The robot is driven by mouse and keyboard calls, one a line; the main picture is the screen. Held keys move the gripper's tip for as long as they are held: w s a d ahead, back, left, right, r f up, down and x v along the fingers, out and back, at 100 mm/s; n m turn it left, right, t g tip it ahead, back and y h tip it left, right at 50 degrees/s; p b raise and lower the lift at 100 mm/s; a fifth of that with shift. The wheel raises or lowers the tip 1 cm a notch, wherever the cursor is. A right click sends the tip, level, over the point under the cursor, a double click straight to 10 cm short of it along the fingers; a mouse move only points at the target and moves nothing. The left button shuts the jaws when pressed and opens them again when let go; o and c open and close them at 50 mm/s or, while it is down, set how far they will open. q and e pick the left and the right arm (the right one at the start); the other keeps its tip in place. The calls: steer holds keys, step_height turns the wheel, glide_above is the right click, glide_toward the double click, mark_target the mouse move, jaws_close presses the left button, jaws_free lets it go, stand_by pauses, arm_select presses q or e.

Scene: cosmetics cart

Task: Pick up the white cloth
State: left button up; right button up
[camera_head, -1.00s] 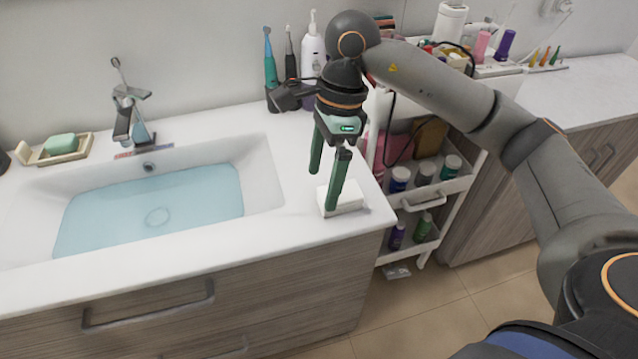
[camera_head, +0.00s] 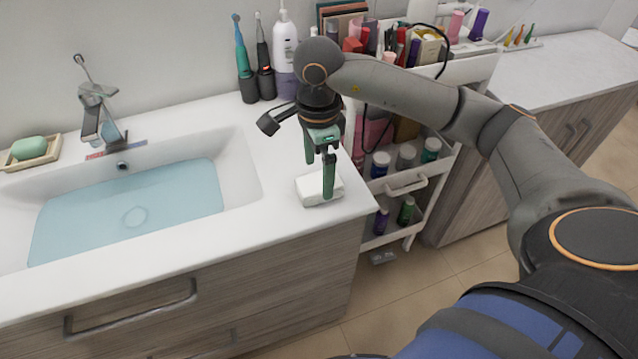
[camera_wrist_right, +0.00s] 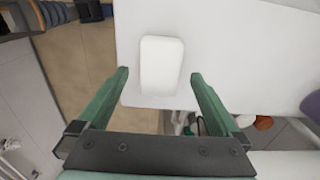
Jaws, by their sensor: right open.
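The white cloth (camera_head: 312,191) is a small folded white block on the counter corner, to the right of the sink. My right gripper (camera_head: 319,181) hangs above and beside it with green fingers pointing down. One finger overlaps the cloth in the head view; I cannot tell if it touches. In the right wrist view the cloth (camera_wrist_right: 161,65) lies ahead of the open fingers of the gripper (camera_wrist_right: 160,84), roughly centred between them, with nothing held. My left gripper is not in view.
The sink (camera_head: 140,215) holds water left of the cloth. Electric toothbrushes (camera_head: 264,72) and a white pump bottle (camera_head: 285,50) stand behind. A white cart (camera_head: 405,184) with bottles stands right of the counter. The counter's front edge is close to the cloth.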

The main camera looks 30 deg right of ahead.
mark_target(319, 181)
steer(key=shift+d+f, duration=0.1)
steer(key=shift+f, duration=1.75)
steer(key=c, duration=1.4)
